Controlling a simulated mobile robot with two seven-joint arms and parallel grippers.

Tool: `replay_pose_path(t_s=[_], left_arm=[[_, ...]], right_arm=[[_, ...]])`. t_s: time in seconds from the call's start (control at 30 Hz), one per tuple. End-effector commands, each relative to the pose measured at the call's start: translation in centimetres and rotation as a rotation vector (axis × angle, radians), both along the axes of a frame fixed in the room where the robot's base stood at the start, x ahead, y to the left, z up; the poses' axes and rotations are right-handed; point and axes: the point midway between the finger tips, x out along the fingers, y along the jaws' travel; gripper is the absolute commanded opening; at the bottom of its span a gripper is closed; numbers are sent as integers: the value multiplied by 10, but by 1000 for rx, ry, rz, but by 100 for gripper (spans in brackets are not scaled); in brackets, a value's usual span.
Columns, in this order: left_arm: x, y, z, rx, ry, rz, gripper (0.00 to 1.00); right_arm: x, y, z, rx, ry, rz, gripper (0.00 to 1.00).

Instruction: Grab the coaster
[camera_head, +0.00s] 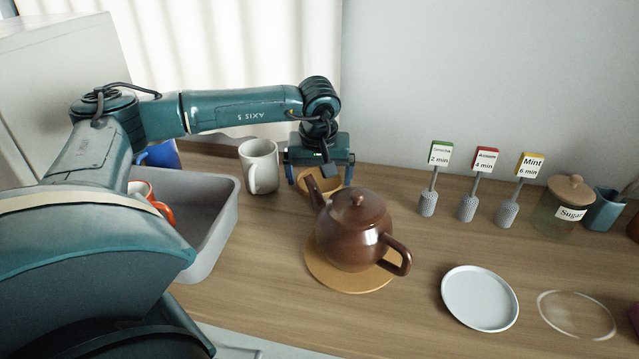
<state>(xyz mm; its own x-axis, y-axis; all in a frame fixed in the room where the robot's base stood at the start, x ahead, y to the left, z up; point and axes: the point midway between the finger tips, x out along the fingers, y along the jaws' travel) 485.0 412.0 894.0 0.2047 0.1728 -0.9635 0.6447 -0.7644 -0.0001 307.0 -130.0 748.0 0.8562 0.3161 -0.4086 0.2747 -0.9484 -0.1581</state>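A small tan wooden piece, seemingly the coaster (307,186), lies at the back of the wooden counter, behind the teapot's spout, which hides part of it. My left gripper (320,180) points down over it, with its blue fingers spread wide, one on each side. I cannot tell whether the fingers touch it. A larger round wooden board (335,282) lies nearer, with the brown teapot (355,230) on it. My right gripper is not in view.
A white mug (261,167) stands just left of the gripper. A grey tray (222,225) holds an orange-red cup (160,208). Timer-labelled stands (467,207), a sugar jar (562,207), a white plate (480,298) and a clear round item (577,315) are at right.

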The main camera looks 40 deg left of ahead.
Motion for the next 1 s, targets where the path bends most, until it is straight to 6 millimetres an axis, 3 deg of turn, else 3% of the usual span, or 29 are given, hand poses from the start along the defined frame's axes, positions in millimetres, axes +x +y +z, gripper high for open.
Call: replay_pose_path(t_s=[0.37,0.63,0.77,1.0], left_arm=[[0,0,0,0,0,0,66],[0,0,4,0,-2,1,65],[1,0,20,-2,-4,1,65],[1,-1,69,-2,-4,0,65]], right_arm=[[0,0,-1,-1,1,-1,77],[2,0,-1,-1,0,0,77],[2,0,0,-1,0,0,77],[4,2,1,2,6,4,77]])
